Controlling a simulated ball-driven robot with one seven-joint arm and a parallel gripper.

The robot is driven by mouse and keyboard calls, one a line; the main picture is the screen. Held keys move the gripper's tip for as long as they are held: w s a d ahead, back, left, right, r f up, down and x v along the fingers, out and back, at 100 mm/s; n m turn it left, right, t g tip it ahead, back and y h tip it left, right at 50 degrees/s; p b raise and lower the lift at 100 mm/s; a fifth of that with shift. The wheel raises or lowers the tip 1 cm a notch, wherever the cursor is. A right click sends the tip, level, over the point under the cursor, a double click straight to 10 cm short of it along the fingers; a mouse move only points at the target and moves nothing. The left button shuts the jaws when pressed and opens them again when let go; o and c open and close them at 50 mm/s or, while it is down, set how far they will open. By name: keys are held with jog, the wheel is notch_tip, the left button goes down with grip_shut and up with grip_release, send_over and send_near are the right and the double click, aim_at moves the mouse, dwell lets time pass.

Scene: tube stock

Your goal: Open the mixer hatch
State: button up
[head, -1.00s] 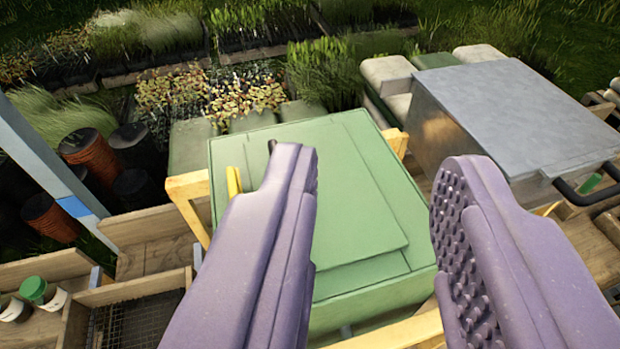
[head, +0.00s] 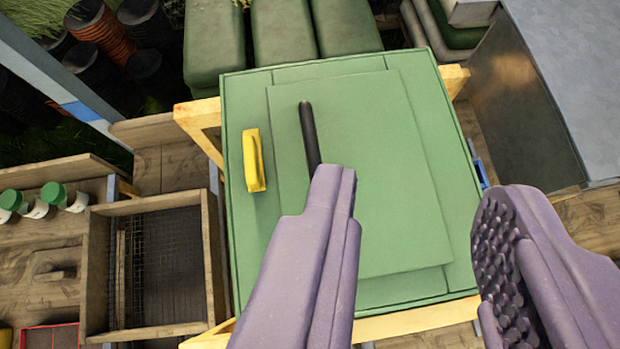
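The mixer is a green box in a pale wooden frame (head: 202,127), seen from above in the head view. Its hatch (head: 400,170) is a raised green panel on top and lies flat and closed. A black bar handle (head: 309,135) lies along the hatch's left part; its near end is hidden behind my left finger. A yellow handle or latch (head: 253,160) sits on the lid left of the hatch. My gripper (head: 415,205) is wide open and empty, its purple fingers over the near part of the mixer. I cannot tell how high it is above the lid.
A grey metal box (head: 575,70) stands close at the right. A wooden sieve tray (head: 97,265) and green-capped jars (head: 55,193) are at the left. Green sacks (head: 283,30) lie behind the mixer. A blue-grey post (head: 50,65) crosses the upper left.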

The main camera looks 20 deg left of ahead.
aim_at(311, 176)
jog(key=w+a+f+n+g+h+p, duration=0.25)
jog(key=w+a+f+g+p, duration=0.55)
jog(key=p, duration=1.2)
jog(key=shift+n+g, duration=0.25)
jog(key=shift+g, duration=0.65)
jog(key=d+f, duration=0.1)
jog(key=s+d+f, duration=0.1)
jog(key=f, duration=0.1)
jog(key=s+d+f, duration=0.1)
jog(key=shift+s+d+f, duration=0.15)
jog(key=shift+d+f, duration=0.15)
jog(key=shift+d, duration=0.05)
jog(key=shift+c, duration=0.2)
grip_shut()
